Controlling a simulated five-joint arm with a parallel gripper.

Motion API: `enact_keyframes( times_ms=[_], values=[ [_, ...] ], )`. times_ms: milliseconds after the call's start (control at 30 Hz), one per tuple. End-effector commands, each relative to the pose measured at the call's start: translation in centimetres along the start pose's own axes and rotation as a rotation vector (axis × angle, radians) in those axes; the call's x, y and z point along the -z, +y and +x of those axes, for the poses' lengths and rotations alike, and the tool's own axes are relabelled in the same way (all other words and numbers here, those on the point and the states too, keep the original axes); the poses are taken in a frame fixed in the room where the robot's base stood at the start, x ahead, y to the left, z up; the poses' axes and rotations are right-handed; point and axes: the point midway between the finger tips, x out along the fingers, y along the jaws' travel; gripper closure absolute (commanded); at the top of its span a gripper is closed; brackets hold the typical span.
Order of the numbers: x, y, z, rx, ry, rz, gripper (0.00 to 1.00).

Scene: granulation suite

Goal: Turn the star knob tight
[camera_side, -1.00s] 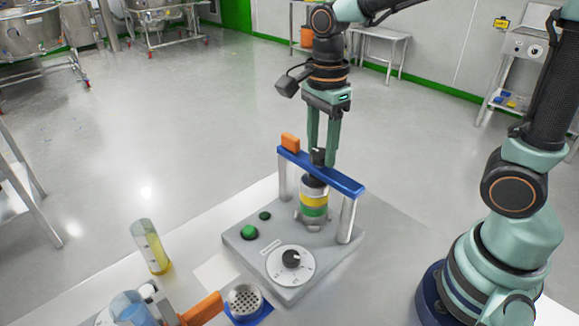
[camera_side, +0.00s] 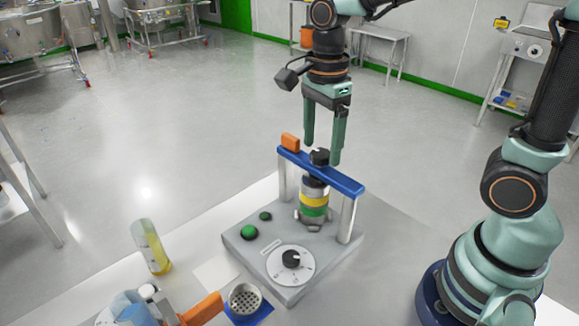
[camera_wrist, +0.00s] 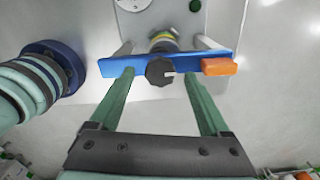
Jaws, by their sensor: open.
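The star knob (camera_side: 319,157) is black and sits upright on the middle of the blue crossbar (camera_side: 340,176). In the wrist view the knob (camera_wrist: 160,71) shows from above with notches in its rim. Below the crossbar is a stack (camera_side: 314,200) with grey, yellow and green bands. My gripper (camera_side: 323,153) points down over the knob. Its two green fingers are apart, and the wrist view shows their tips (camera_wrist: 159,74) on either side of the knob with gaps to it. I cannot tell the exact height of the tips against the knob.
An orange block (camera_side: 290,142) sits on the crossbar's left end. Two posts hold the bar over a grey base (camera_side: 330,258) with a dial (camera_side: 291,262) and green buttons. A yellow vial (camera_side: 151,247) and a perforated cup (camera_side: 245,299) stand at the front left.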

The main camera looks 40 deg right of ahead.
Motion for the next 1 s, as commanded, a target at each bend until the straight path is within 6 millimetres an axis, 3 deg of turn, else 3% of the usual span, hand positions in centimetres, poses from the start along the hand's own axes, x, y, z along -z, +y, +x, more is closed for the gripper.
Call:
enact_keyframes(
  times_ms=[500, 700, 1000],
  values=[
    [0.0, -0.1, -9.6, 0.005, -0.002, 0.0, 0.2],
    [0.0, 0.0, -11.1, 0.002, -0.001, 0.0, 0.2],
    [0.0, 0.0, -11.2, 0.002, -0.001, 0.0, 0.2]
  ],
)
